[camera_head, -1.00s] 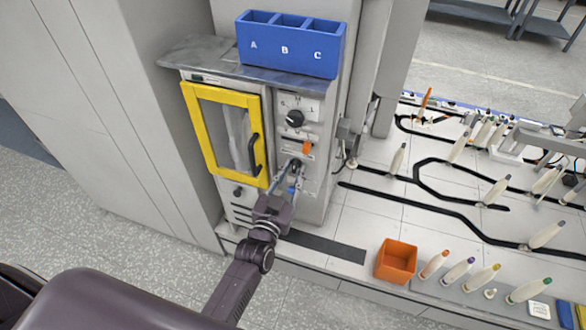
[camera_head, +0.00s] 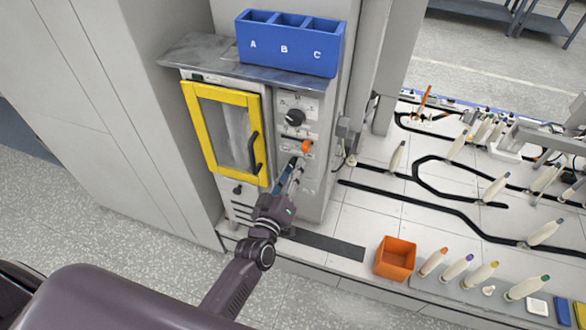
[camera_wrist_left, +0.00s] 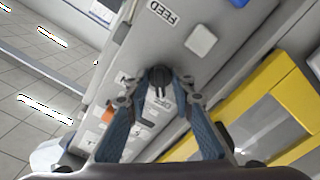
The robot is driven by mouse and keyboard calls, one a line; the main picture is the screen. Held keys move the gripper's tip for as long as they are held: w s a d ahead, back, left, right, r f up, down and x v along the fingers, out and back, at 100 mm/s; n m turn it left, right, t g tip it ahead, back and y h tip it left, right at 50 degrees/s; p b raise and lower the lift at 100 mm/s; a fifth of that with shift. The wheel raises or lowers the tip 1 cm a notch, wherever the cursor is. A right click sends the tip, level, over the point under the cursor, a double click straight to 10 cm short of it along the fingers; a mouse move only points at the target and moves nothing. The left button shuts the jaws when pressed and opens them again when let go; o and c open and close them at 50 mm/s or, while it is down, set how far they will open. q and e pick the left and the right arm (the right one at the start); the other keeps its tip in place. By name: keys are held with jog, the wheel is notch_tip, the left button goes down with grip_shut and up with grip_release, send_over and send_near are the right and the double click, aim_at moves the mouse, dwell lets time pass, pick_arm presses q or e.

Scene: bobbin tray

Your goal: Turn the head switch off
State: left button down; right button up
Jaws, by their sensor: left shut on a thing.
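A black switch knob (camera_wrist_left: 158,84) sits on the grey panel of the cabinet (camera_head: 314,203). It lies between the blue fingers of my left gripper (camera_wrist_left: 158,92), which is shut on it in the left wrist view. Parts of labels beside the knob look like "ON" and "OFF". I cannot read the word "HEAD". In the head view my left gripper (camera_head: 294,166) reaches up to the panel from below and hides the knob. An orange part (camera_head: 306,146) and a larger black dial (camera_head: 295,117) are above it. My right gripper is not in view.
A yellow-framed door (camera_head: 222,93) with a black handle (camera_head: 255,153) is left of the panel. A blue bin (camera_head: 290,45) marked A, B, C stands on top. An orange box (camera_head: 396,259) and several bobbins stand at right. A white button (camera_wrist_left: 200,40) is near the "FEED" label.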

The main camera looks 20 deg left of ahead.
pick_arm(q)
jog(key=shift+n, duration=0.3)
jog(key=c, duration=2)
grip_release()
jog(key=shift+s, duration=0.1)
jog(key=s, duration=1.2)
jog(key=shift+a, duration=0.25)
jog(key=shift+w, duration=0.1)
